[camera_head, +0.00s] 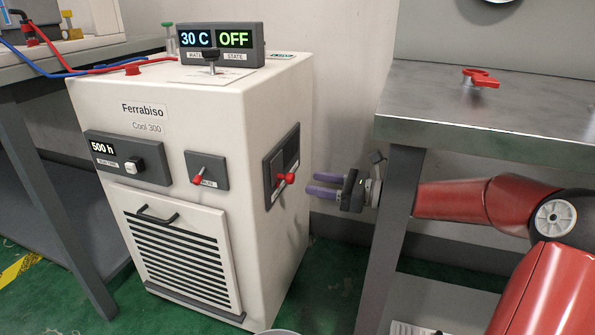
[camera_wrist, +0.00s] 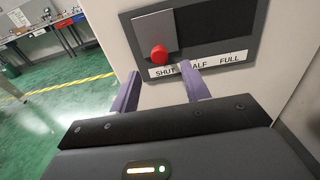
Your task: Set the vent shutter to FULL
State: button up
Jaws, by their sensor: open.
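The vent shutter is a dark panel on the right side of the white Ferrabiso machine (camera_head: 140,75). Its red knob (camera_head: 288,178) sticks out toward my gripper (camera_head: 316,184). In the wrist view the red knob (camera_wrist: 159,55) sits at the lower edge of a grey sliding plate (camera_wrist: 155,30), above the SHUT end of a label strip (camera_wrist: 205,64) reading SHUT, HALF, FULL from left to right. HALF is partly hidden by a finger. My gripper (camera_wrist: 160,82) is open and empty. Its purple fingers point at the panel, below the knob and apart from it.
A grey metal table (camera_head: 480,115) stands right of the machine, with a red handle-like part (camera_head: 480,78) on top. My forearm passes beside its leg. Another bench (camera_head: 45,60) with red and blue cables stands at the left. Green floor (camera_head: 325,270) shows between machine and table.

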aim_at(293, 178)
jog(key=b+x, duration=0.1)
jog(key=x, duration=0.7)
jog(key=shift+r, duration=0.15)
jog(key=shift+d, duration=0.1)
grip_shut()
